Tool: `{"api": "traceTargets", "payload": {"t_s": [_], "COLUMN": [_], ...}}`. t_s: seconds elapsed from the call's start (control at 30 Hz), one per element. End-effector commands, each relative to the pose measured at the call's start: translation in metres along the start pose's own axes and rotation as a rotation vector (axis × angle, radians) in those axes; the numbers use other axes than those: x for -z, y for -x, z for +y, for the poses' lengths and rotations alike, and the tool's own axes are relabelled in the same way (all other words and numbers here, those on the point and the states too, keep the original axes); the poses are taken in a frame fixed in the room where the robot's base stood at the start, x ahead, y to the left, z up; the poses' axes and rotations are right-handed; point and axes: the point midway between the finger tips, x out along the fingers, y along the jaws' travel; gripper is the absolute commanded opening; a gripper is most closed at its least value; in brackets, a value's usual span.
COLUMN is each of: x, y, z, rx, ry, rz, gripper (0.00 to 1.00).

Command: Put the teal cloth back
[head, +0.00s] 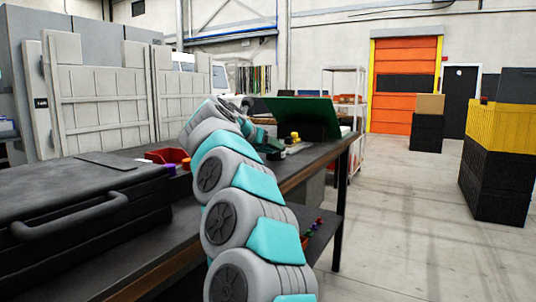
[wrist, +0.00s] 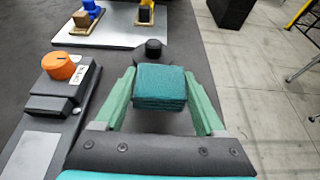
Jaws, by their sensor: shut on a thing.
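The teal cloth (wrist: 160,85) is a folded, layered block in the wrist view. My gripper (wrist: 159,74) has one green finger on each side of it and is shut on it. The cloth appears to be above the dark bench top (wrist: 125,56), but I cannot tell how high. In the head view my arm reaches over the bench, and my gripper and the cloth cannot be made out clearly behind it. No clear place for the cloth can be picked out.
A black device with an orange knob (wrist: 60,66) stands left of my gripper. A small black round knob (wrist: 153,48) is just beyond the cloth. A grey plate (wrist: 115,32) bears small blocks. A large black case (head: 80,215) and a red bin (head: 167,156) are on the bench.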

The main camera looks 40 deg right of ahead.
Motion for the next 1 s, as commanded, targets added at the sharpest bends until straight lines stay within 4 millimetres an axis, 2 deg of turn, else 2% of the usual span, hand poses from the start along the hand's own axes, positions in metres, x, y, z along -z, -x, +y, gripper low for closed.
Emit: {"api": "traceTargets", "payload": {"t_s": [0.13,0.6,1.0], "x": [-0.002,0.029,0.033], "y": [-0.007,-0.019,-0.02], "z": [0.0,0.0,0.001], "rx": [0.003,0.001,0.0], "ry": [0.0,0.001,-0.001], "rz": [-0.001,-0.001,-0.001], "gripper": [0.18,0.18,0.18]}}
